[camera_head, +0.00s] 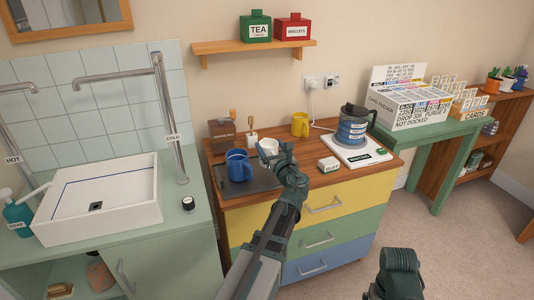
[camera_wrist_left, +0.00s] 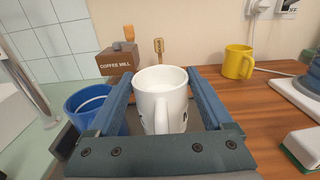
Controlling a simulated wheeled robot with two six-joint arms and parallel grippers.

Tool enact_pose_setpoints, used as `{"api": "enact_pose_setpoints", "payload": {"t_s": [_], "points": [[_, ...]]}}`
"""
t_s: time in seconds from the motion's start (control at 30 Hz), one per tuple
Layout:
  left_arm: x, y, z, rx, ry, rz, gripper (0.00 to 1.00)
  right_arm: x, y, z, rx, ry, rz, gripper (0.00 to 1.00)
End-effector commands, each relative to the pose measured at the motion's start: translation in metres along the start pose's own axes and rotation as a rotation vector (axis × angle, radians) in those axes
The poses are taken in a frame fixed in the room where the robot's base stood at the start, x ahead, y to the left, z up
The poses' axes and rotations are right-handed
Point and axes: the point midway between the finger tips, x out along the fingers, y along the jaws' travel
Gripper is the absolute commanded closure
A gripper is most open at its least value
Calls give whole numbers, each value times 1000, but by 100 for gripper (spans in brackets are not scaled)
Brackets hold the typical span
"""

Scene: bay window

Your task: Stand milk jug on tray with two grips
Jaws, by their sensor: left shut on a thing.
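The milk jug (camera_head: 268,146) is white and upright, with its handle facing me in the left wrist view (camera_wrist_left: 158,95). My left gripper (camera_head: 279,158) is shut on it, one finger along each side. The dark tray (camera_head: 262,184) lies on the wooden top of the drawer unit. The jug is at the tray's back right part; the gripper hides its base, so I cannot tell whether it touches the tray. A blue mug (camera_head: 238,166) stands on the tray, just left of the jug. My right gripper (camera_head: 397,276) is low at the front, its jaws unclear.
A yellow mug (camera_head: 300,124) is at the back. A white butter box (camera_head: 329,164) and a coffee maker (camera_head: 353,125) stand right. The sink (camera_head: 100,200) is left.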

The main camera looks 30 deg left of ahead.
Motion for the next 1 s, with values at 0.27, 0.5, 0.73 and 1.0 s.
{"api": "enact_pose_setpoints", "payload": {"t_s": [0.27, 0.5, 0.73, 1.0], "points": [[10, -1, -35, 1, -1, 2, 96, 35, -3, -2, -1, 0, 2, 4], [10, -1, -36, 1, -1, 2, 96, 36, -3, -2, -1, 0, 4, 4], [10, -1, -40, 1, -1, 2, 96, 40, -3, -2, -1, 0, 5, 4], [10, -1, -39, 0, 0, 2, 0, 39, -3, -2, -1, 0, 5, 4]]}}
